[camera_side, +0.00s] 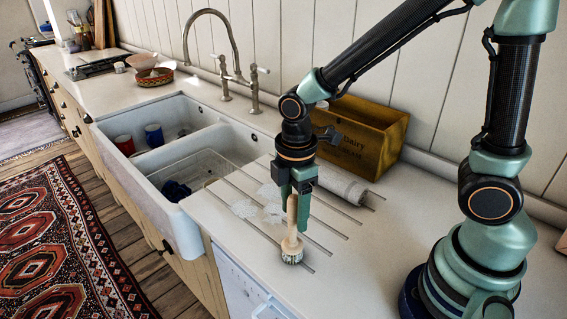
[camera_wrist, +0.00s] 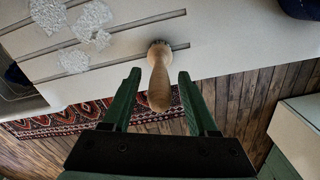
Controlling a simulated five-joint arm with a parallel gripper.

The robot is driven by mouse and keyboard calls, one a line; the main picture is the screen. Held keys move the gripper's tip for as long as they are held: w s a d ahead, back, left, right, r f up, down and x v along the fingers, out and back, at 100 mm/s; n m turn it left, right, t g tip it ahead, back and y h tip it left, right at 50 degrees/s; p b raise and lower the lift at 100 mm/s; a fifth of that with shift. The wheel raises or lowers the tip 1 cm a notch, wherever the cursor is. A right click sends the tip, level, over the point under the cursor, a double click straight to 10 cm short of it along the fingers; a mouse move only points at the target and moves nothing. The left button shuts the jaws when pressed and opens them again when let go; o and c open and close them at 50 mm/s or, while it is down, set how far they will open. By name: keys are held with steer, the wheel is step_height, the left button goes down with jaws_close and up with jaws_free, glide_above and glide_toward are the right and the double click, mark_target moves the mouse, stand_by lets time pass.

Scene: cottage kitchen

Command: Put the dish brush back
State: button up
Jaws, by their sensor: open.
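The dish brush (camera_side: 292,244) has a pale wooden handle and a round bristle head. It stands bristles down on the grooved white counter, near the front edge, with its handle pointing up. In the wrist view the brush (camera_wrist: 159,80) shows with its handle end towards the camera. My gripper (camera_side: 303,212) is right above and around the upper handle in the side view. In the wrist view my gripper (camera_wrist: 160,80) is open, with one green finger on each side of the handle and a gap at both sides.
A wooden box (camera_side: 362,135) with lettering stands against the wall, a grey roll (camera_side: 342,185) in front of it. Clear crumpled pieces (camera_side: 258,205) lie on the grooves. The white double sink (camera_side: 165,205) at left holds a red cup (camera_side: 125,145) and a blue cup (camera_side: 154,135).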

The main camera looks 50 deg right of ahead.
step_height(320, 180, up, 10)
steer(key=shift+f, duration=0.25)
steer(key=s+d+r+m+t, duration=0.2)
steer(key=d+r+m+t, duration=0.2)
steer(key=d+m, duration=0.5)
steer(key=shift+r+m+t, duration=0.35)
steer(key=shift+m+t, duration=0.45)
steer(key=shift+m, duration=1.9)
